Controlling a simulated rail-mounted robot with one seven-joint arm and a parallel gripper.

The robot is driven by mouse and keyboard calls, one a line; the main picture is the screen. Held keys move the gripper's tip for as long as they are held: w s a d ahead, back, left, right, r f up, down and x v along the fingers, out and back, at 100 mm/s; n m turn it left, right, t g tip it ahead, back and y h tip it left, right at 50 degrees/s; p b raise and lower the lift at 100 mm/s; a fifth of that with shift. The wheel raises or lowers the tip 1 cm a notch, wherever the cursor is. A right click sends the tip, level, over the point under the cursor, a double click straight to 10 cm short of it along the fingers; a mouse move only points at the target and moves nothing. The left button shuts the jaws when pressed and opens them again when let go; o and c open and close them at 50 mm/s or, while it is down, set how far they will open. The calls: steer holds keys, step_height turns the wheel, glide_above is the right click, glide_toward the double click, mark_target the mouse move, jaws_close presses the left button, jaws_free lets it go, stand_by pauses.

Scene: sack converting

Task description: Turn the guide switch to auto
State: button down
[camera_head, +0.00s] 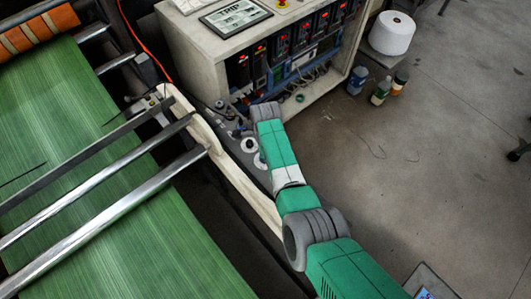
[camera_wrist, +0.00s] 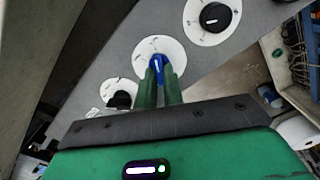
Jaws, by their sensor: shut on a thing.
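In the wrist view, a blue switch knob (camera_wrist: 156,62) with a light pointer line sits on a round white dial plate (camera_wrist: 146,47) on a grey panel. My gripper (camera_wrist: 160,75) has its two green fingers closed around the blue knob. The pointer line looks roughly upright in the picture; the dial markings are too small to read. A black knob (camera_wrist: 213,17) on a white plate is at the upper right, and another black knob (camera_wrist: 120,100) is at the lower left. In the head view, my arm reaches over the panel and hides the held knob.
The grey panel (camera_head: 219,118) lies beside the machine's pale side rail (camera_head: 235,172). Green woven sheet (camera_head: 75,130) and metal rollers (camera_head: 105,212) are on the left. An open cabinet (camera_head: 205,50) with wiring stands behind. Bottles (camera_head: 380,92) and a white spool (camera_head: 392,33) stand on the right.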

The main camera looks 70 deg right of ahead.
stand_by(0.3)
steer(key=c, duration=1.5)
jaws_free()
steer(key=shift+r, duration=0.1)
step_height(320, 180, up, 8)
steer(key=shift+f+p, duration=0.15)
steer(key=shift+p, duration=1.05)
